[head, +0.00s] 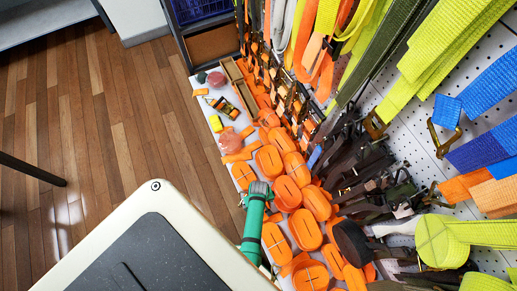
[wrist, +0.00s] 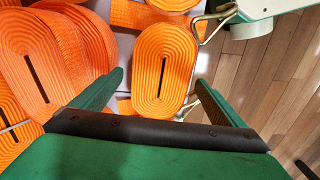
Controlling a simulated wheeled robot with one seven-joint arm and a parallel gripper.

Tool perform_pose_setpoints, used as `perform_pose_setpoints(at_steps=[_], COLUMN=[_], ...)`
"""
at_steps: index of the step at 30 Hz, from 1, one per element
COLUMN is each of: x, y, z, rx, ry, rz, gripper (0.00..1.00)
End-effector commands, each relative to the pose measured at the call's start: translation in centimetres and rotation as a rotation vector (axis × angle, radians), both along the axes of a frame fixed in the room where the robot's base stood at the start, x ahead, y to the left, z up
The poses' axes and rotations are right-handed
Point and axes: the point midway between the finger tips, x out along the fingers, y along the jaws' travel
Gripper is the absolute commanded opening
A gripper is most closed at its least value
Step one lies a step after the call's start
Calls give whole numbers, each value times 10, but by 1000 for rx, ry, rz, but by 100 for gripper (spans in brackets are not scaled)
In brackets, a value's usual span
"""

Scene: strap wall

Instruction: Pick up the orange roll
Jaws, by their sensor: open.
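Several flat oval orange rolls of coiled strap lie on the white shelf; one group shows in the head view (head: 305,230). In the wrist view, one upright-looking oval orange roll (wrist: 149,60) with a dark central slot lies ahead of my gripper (wrist: 159,80), between its two green fingers. The fingers are spread apart and nothing is held. I cannot tell whether the fingertips touch the roll. Another larger orange roll (wrist: 28,68) lies just left of the left finger. In the head view my green arm reaches down beside the shelf's left edge, and its fingers are not clear.
Dark straps and buckles (head: 370,170) crowd the right of the rolls. Yellow-green straps (head: 440,50) and blue straps (head: 490,90) hang on a white pegboard (head: 405,120). Wooden floor (head: 110,120) is open at left.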

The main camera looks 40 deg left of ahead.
Motion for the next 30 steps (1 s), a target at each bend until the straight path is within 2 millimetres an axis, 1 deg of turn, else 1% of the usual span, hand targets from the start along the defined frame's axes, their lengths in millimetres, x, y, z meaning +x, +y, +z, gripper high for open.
perform_pose_setpoints(at_steps=[1,6,9,16,17,18,20,21,23,24,30], x=[-3,-2,-1,-2,-2,-2,-2,-2,-2,-1,-1], y=[0,0,0,0,0,0,0,0,0,0,0], z=[-8,-23,-27,-28,-28,-28,-28,-28,-28,-27,-27], rx=[-1,0,0,1,1,1,0,0,0,0,0], ry=[2,1,-1,0,0,0,0,0,0,-1,-1], rz=[1,1,1,0,1,0,0,0,0,0,0], gripper=[93,93,93,93,86,77,62,53,38,33,33])
